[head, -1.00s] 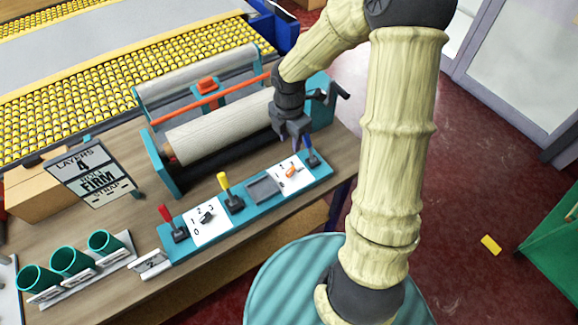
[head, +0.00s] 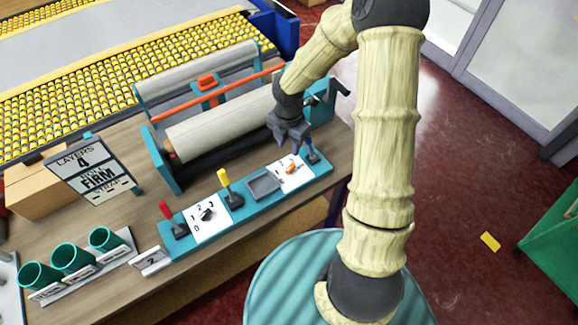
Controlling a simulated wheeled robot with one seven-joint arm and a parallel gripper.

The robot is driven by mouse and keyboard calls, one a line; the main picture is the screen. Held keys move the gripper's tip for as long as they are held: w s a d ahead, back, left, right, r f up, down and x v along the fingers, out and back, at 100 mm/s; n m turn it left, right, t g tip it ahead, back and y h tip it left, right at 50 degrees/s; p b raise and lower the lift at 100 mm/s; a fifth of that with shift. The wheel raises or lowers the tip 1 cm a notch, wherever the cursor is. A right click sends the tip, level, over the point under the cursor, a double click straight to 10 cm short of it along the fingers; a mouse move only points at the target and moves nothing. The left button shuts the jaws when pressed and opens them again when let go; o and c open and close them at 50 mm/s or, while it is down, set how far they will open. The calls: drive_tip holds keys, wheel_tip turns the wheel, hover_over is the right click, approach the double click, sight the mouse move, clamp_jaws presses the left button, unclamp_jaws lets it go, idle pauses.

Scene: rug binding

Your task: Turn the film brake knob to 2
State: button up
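A black knob (head: 207,214) sits on a white dial plate (head: 217,228) marked with numbers 0 to 3, between the red lever and the yellow lever. Its exact pointer direction is too small to tell. A second, orange knob (head: 291,168) sits on another white plate at the right end of the teal control strip (head: 240,218). I cannot read which knob is labelled film brake. My gripper (head: 295,146) points down just above and behind the orange knob, close to the blue lever (head: 310,150). I cannot tell whether its fingers are apart.
A red lever (head: 171,218), a yellow lever (head: 226,184) and a grey tray (head: 263,186) share the strip. The film roller (head: 215,130) stands behind it. A sign (head: 93,170) reads layers 4, firm. Teal cups (head: 72,259) stand at the left.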

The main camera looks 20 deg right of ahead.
sight(289, 169)
wheel_tip(289, 169, down, 12)
drive_tip(key=shift+r, duration=0.1)
idle(0.4)
clamp_jaws()
